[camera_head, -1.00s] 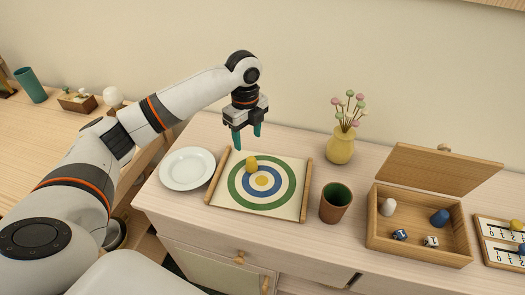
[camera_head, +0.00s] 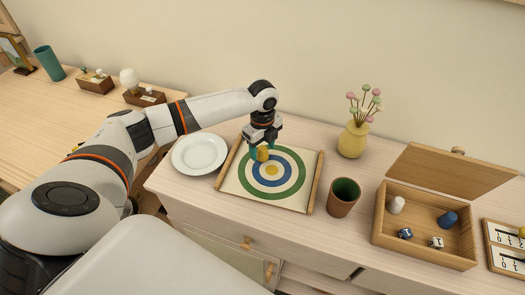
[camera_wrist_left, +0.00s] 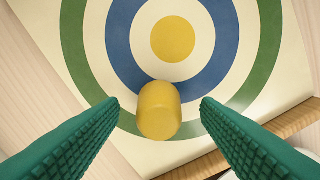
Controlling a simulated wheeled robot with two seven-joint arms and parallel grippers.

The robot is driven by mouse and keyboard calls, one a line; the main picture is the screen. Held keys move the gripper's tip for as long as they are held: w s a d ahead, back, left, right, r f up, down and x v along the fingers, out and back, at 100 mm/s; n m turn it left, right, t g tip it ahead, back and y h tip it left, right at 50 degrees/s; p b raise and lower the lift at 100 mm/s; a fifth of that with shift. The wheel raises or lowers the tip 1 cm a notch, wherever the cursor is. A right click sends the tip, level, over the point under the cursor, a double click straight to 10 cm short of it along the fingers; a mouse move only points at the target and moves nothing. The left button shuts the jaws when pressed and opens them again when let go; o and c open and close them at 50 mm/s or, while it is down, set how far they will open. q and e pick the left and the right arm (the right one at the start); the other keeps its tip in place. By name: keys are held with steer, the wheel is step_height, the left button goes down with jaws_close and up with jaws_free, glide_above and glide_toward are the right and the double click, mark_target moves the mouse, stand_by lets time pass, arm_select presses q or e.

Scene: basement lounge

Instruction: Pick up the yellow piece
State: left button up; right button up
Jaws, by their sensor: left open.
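The yellow piece (camera_head: 262,154) is a small rounded cylinder standing on the target mat (camera_head: 297,203), near the mat's upper left part. In the left wrist view the yellow piece (camera_wrist_left: 158,110) stands over the blue and cream rings, between the two green fingers. My left gripper (camera_head: 262,152) is open and points down at the piece, with a finger on each side. In the left wrist view the left gripper (camera_wrist_left: 160,108) shows a gap between each finger and the piece. My right gripper is not in view.
A white plate (camera_head: 199,153) lies left of the mat. A brown cup (camera_head: 341,204) with a green inside stands right of it. A yellow vase (camera_head: 353,140) with flowers is behind. An open wooden box (camera_head: 420,253) holds white and blue pieces and dice.

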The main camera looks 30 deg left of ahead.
arm_select(q)
steer(key=shift+f, duration=0.5)
steer(key=c, duration=1.1)
steer(key=shift+o, duration=0.2)
